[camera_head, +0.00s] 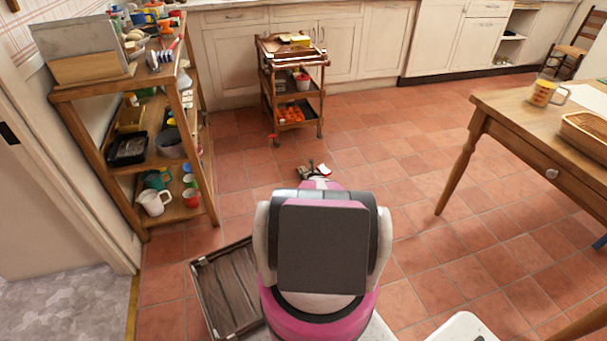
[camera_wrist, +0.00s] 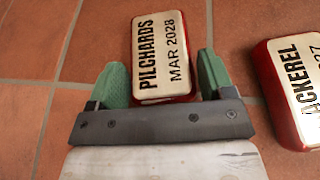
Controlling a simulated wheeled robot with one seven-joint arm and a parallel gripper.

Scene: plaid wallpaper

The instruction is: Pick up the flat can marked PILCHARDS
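The flat can marked PILCHARDS (camera_wrist: 164,55), cream-topped with red sides and "MAR 2028" on it, lies on the tiled floor in the wrist view. My gripper (camera_wrist: 164,78) has its two green fingers spread, one on each side of the can's near end. The gaps at the can's sides are very narrow, and I cannot tell whether either finger touches it. A second flat can marked MACKEREL (camera_wrist: 296,88) lies to the right, outside the right finger. In the head view my gripper is small and low by the floor beyond my arm; the cans are hard to tell apart there.
A wooden crate (camera_head: 204,296) lies on the floor left of my arm. A loaded shelf unit (camera_head: 122,165) stands at left, a small trolley (camera_head: 266,90) at the back, and a wooden table (camera_head: 505,128) at right. The floor between trolley and table is clear.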

